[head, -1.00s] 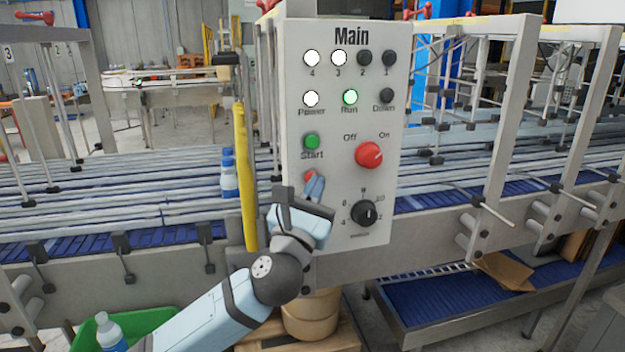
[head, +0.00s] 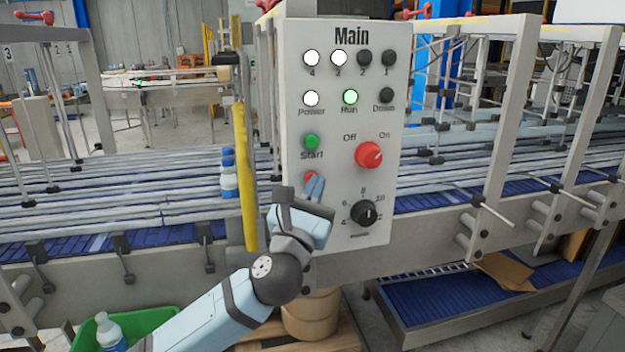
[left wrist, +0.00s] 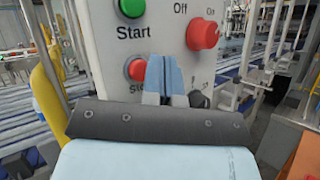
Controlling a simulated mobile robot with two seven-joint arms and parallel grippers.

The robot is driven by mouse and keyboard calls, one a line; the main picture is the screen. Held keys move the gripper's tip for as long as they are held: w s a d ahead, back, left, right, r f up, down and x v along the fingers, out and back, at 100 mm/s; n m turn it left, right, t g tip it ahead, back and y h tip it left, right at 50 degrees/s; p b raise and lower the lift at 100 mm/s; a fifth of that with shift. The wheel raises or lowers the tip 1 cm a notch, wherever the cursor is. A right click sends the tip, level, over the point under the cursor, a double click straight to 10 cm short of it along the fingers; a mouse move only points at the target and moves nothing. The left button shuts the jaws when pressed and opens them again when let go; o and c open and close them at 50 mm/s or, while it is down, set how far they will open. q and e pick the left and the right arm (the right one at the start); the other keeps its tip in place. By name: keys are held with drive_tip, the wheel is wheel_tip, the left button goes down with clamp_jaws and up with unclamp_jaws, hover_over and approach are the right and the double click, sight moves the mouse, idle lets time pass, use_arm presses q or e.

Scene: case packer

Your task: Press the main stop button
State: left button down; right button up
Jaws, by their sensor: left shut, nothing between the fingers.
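The main panel (head: 335,215) is a white upright box marked "Main". Its red stop button (head: 310,177) sits below the green Start button (head: 311,141) and is partly covered by my left gripper (head: 315,187). In the left wrist view the red stop button (left wrist: 137,70) shows just left of the shut fingertips (left wrist: 163,62), with its label partly hidden. The left gripper is shut and empty, its tips close to the button. Whether they touch it I cannot tell. My right gripper is not in view.
A red Off/On knob (head: 369,154) and a black dial (head: 364,213) are on the same panel, right of my gripper. A yellow post (head: 246,180) stands left of the panel. Bottles (head: 229,175) stand on the conveyor behind. The Run lamp (head: 350,97) is lit green.

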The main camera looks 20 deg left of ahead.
use_arm(q)
drive_tip(key=shift+w, duration=0.1)
idle(0.5)
drive_tip(key=shift+w+a+p, duration=0.25)
drive_tip(key=shift+p, duration=0.05)
drive_tip(key=shift+w+a, duration=0.25)
drive_tip(key=shift+w, duration=0.15)
idle(0.8)
drive_tip(key=shift+s, duration=0.1)
drive_tip(key=shift+s+d+p, duration=0.5)
drive_tip(key=shift+s+p, duration=0.05)
drive_tip(key=shift+s, duration=0.1)
drive_tip(key=shift+s+d, duration=0.1)
